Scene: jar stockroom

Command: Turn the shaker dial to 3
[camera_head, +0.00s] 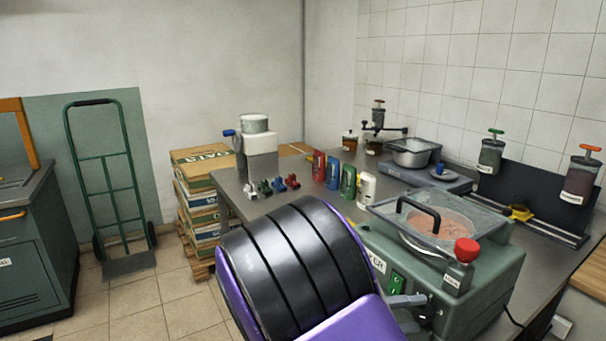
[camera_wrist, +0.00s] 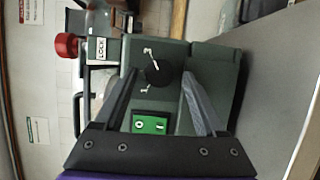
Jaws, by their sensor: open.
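The shaker (camera_head: 478,278) is a grey-green machine on the bench, with a clear lid over a pan of pinkish contents.
A green rocker switch (camera_wrist: 150,124) is near the dial, beside one finger. A red-topped lock knob (camera_head: 466,250) stands at the shaker's corner. A hand truck (camera_head: 105,185) stands left.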

